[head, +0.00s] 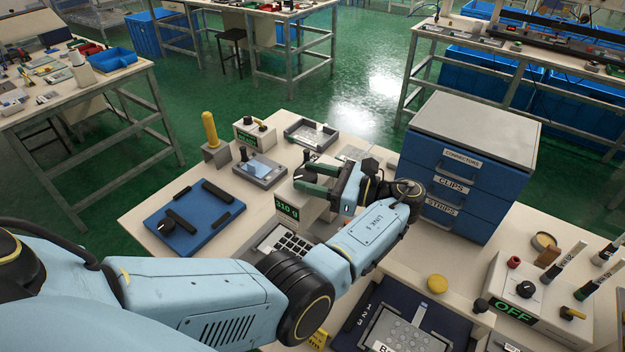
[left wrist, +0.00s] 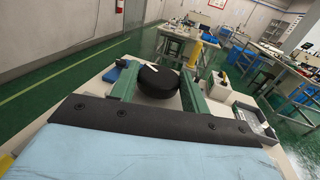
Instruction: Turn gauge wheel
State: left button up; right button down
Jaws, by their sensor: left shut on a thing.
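My left gripper (head: 309,178) reaches in from the left and is shut on a round black wheel (left wrist: 158,80). The wheel has a pale mark on its top and sits between the two green fingers in the left wrist view (left wrist: 158,88). In the head view the wheel is mostly hidden by the fingers. It is on top of a pale gauge box with a green "310 g" display (head: 288,208). My right gripper is not in view.
A blue plate with black bars (head: 205,226) lies left of the gauge. A blue drawer cabinet (head: 462,170) stands close on the right of my gripper. A yellow post (head: 210,128) and small trays (head: 311,133) stand behind. A keypad (head: 283,241) lies in front.

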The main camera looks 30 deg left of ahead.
aim_at(312, 176)
pick_arm(q)
jog(key=shift+f+n+g+b, duration=0.1)
jog(key=shift+n+g+b, duration=0.4)
jog(key=shift+g, duration=0.4)
jog(key=shift+n+g+h, duration=0.3)
jog(key=shift+a, duration=0.1)
jog(key=o, duration=1)
notch_tip(312, 176, up, 9)
jog(key=p, duration=0.3)
jog(key=shift+r, duration=0.55)
